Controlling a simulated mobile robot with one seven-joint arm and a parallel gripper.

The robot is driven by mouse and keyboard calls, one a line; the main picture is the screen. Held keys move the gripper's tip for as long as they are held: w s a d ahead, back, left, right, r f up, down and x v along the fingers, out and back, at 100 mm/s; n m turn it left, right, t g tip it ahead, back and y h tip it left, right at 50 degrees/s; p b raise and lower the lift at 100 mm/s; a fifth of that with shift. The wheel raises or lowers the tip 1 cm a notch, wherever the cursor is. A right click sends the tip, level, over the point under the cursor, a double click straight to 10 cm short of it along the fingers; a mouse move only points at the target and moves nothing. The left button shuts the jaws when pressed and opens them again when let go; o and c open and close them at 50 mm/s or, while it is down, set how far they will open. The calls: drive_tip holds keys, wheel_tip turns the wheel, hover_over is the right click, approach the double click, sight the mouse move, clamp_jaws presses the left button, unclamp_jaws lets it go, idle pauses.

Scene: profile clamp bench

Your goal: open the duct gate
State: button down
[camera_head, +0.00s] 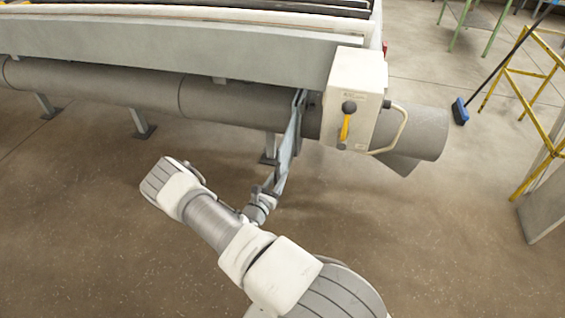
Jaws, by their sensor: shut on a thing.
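The duct gate's flat blue-grey metal slide (289,146) sticks out from the grey round duct (225,98), just left of the white control box. It slants down toward me from the duct. My gripper (275,190) is at the slide's lower, near end and is shut on it. The fingers are small in this view and the exact grip is hard to make out. How much of the slide sits inside the duct is hidden.
Support legs (140,122) stand under the duct. A blue broom (460,111) and yellow stand (528,85) are at right. The floor in front is clear.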

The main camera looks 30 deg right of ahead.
drive_tip(key=shift+s+f, duration=0.15)
drive_tip(key=shift+s, duration=0.65)
drive_tip(key=shift+g, duration=0.3)
drive_tip(key=c, duration=0.8)
unclamp_jaws()
drive_tip(key=shift+c, duration=0.2)
drive_tip(key=shift+w, duration=0.1)
drive_tip(key=shift+w+a, duration=0.15)
drive_tip(key=shift+a, duration=0.05)
drive_tip(key=shift+a, duration=0.1)
drive_tip(key=shift+a, duration=0.25)
drive_tip(key=p+v, duration=0.1)
drive_tip(key=v, duration=1.5)
drive_tip(key=shift+s+a+p, duration=0.2)
drive_tip(key=shift+s+p, duration=0.15)
drive_tip(key=shift+s, duration=0.1)
drive_tip(key=shift+f, duration=0.1)
